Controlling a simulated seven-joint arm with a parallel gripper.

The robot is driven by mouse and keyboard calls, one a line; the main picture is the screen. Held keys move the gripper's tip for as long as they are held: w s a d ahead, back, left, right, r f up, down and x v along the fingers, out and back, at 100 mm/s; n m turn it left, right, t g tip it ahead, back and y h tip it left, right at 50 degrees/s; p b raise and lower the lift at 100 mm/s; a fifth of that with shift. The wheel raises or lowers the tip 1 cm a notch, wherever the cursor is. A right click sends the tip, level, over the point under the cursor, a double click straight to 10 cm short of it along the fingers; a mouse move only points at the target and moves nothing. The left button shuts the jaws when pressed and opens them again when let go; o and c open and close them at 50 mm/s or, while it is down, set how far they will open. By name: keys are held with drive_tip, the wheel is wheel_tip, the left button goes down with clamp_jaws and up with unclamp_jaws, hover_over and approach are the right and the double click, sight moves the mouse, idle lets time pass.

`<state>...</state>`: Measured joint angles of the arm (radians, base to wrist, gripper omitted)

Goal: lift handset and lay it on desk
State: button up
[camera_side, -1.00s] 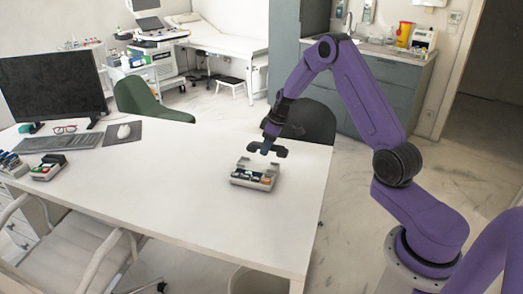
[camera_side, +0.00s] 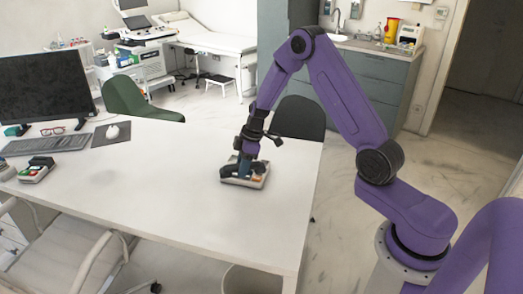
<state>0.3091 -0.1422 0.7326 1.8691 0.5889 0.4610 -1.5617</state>
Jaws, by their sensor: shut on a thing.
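The desk phone's pale base (camera_side: 257,182) sits on the white desk (camera_side: 150,195) near its right end. Its keys are partly covered by my gripper and the handset. My gripper (camera_side: 245,167) points down at the phone, its bluish fingers shut on the dark handset (camera_side: 228,171). The handset is low, in front of or just over the base. Its middle is hidden by the fingers, and I cannot tell whether it touches the base or desk.
The desk left of the phone is clear. A black chair (camera_side: 298,117) stands behind the desk's right end.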

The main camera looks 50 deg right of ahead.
sight(226, 209)
drive_tip(key=shift+w+a+f+n+g+y, duration=0.15)
drive_tip(key=shift+a+f+n, duration=0.4)
drive_tip(key=shift+a+f, duration=0.85)
drive_tip(key=shift+w+a+f+n+g+y, duration=0.15)
drive_tip(key=shift+a+f+n, duration=0.55)
drive_tip(key=shift+f, duration=1.25)
drive_tip(key=shift+w+a+f+n+g, duration=0.1)
drive_tip(key=shift+w+a+f+n, duration=0.25)
drive_tip(key=shift+a+f, duration=1.1)
drive_tip(key=shift+s+d+f, duration=0.1)
drive_tip(key=shift+d+f, duration=0.2)
drive_tip(key=shift+f, duration=0.5)
drive_tip(key=o, duration=1.2)
